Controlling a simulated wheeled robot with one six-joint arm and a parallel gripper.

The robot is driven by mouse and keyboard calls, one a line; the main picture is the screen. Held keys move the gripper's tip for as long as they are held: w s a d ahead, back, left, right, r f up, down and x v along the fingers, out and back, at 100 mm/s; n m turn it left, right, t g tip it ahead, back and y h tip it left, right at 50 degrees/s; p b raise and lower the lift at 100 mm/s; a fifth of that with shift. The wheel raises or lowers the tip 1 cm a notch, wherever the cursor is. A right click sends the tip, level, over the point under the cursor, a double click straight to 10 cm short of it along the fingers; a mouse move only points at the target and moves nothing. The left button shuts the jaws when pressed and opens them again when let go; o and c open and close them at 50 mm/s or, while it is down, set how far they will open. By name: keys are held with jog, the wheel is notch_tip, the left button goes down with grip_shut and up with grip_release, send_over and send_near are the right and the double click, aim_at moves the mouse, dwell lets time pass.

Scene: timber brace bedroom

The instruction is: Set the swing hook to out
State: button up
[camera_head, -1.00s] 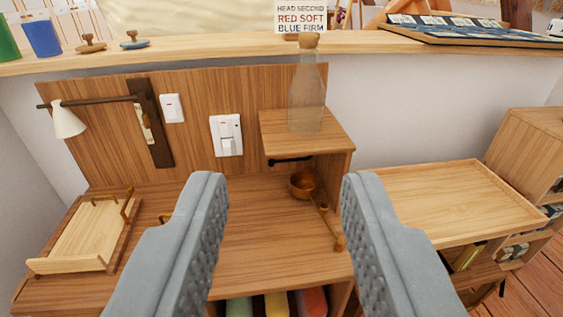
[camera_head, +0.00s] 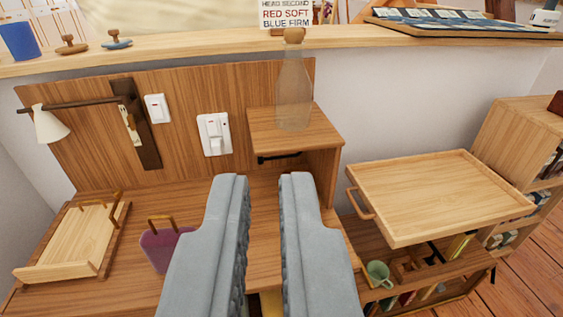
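A short dark bar (camera_head: 279,158) sits under the front edge of the small wooden shelf (camera_head: 325,141); it may be the swing hook, but its shape is too small to tell surely. It runs roughly sideways along the shelf's underside. My gripper (camera_head: 263,178) is in front of and below it, fingers pointing away from me. A narrow gap shows between the fingers, with only wood surface seen through it.
A clear bottle (camera_head: 294,95) stands on the shelf. A wall lamp (camera_head: 50,125), switches (camera_head: 214,134), a wooden tray (camera_head: 68,243) and a purple container (camera_head: 160,246) are to the left. A large tray (camera_head: 440,190) is at right, with a green mug (camera_head: 378,273) below.

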jog(key=w+d+f+m+g, duration=0.1)
jog(key=w+f+g, duration=0.1)
jog(key=w+f, duration=0.2)
jog(key=w+f+m+g+y, duration=0.1)
jog(key=w+f+m+g, duration=0.1)
jog(key=w+f, duration=0.2)
jog(key=w+d+f+m+g, duration=0.1)
jog(key=w+f+m+g, duration=0.1)
jog(key=w+f, duration=0.2)
jog(key=shift+w+d+f+y, duration=0.15)
jog(key=shift+w+f+y, duration=0.05)
jog(key=shift+w, duration=0.2)
jog(key=shift+w+d+f+y, duration=0.15)
jog(key=shift+w+f+y, duration=0.05)
jog(key=shift+w, duration=0.2)
grip_shut()
jog(key=w+d+f+m+y, duration=0.5)
jog(key=w+d+f, duration=0.15)
jog(key=w, duration=0.45)
jog(key=w+d+f+m+y, duration=0.4)
jog(key=w+d+f, duration=0.25)
jog(key=w, duration=0.45)
jog(key=x, duration=1)
jog(key=shift+s+a+t, duration=0.15)
jog(key=shift+t, duration=0.15)
jog(key=shift+r, duration=0.1)
